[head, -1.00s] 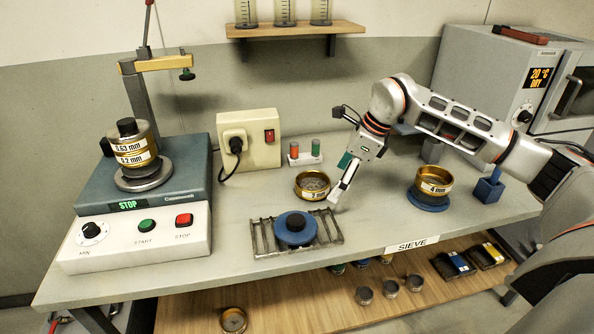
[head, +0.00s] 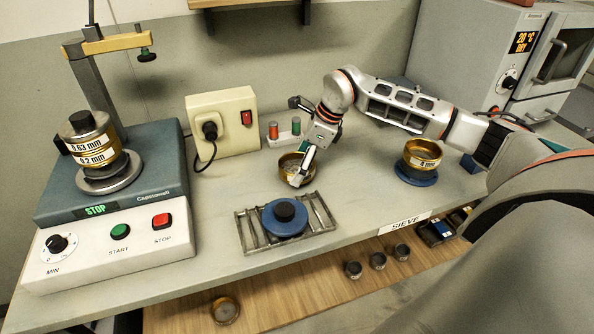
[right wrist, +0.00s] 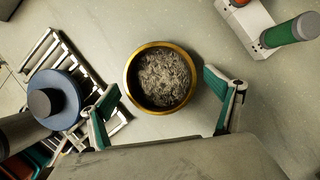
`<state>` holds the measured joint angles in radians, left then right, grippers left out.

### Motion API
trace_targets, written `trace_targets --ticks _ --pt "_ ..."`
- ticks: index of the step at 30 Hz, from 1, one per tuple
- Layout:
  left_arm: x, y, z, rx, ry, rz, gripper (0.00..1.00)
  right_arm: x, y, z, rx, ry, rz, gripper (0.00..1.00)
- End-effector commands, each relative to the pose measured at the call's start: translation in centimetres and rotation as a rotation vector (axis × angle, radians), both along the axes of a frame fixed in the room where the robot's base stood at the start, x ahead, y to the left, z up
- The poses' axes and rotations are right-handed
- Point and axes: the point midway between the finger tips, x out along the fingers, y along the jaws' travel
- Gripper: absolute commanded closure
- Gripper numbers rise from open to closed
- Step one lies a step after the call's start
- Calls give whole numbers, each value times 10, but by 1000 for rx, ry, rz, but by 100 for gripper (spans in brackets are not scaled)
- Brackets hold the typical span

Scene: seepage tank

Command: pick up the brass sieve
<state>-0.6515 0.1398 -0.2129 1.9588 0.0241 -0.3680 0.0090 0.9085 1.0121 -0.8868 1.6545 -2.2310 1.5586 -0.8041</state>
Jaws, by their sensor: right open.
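A round brass sieve (head: 288,168) stands on the bench behind the wire rack, partly hidden by my right gripper (head: 298,176). In the right wrist view the brass sieve (right wrist: 133,94) shows from above, with a grey, fibrous-looking fill inside its brass rim. My right gripper (right wrist: 161,86) is open there, with one green-padded finger on each side of the sieve and gaps between. I cannot tell how high the fingertips are above the bench. My left gripper is not in view.
The wire rack (head: 327,211) with a blue disc (head: 285,228) stands in front of the sieve. A 4 mm brass sieve (head: 423,150) sits on a blue pad at right. A bottle holder (head: 284,140) stands behind. The shaker (head: 110,235) with stacked sieves fills the left.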

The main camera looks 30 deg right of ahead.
Motion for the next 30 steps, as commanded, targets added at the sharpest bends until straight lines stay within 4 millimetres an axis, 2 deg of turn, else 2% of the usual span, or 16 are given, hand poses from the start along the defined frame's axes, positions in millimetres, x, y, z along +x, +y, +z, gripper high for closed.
trace_targets --ticks 3,9,10,15,25,30 --pt "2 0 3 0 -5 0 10 1 2 -7 0 2 -1 10" --pt "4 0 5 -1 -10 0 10 2 2 -7 0 1 -1 10" --pt "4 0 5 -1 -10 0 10 2 2 -7 0 1 -1 12" --pt "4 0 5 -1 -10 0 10 2 2 -7 0 1 -1 56" --pt "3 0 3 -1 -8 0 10 2 2 -5 0 0 -1 56" --pt "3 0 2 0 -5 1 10 3 2 5 -1 -4 0 56"
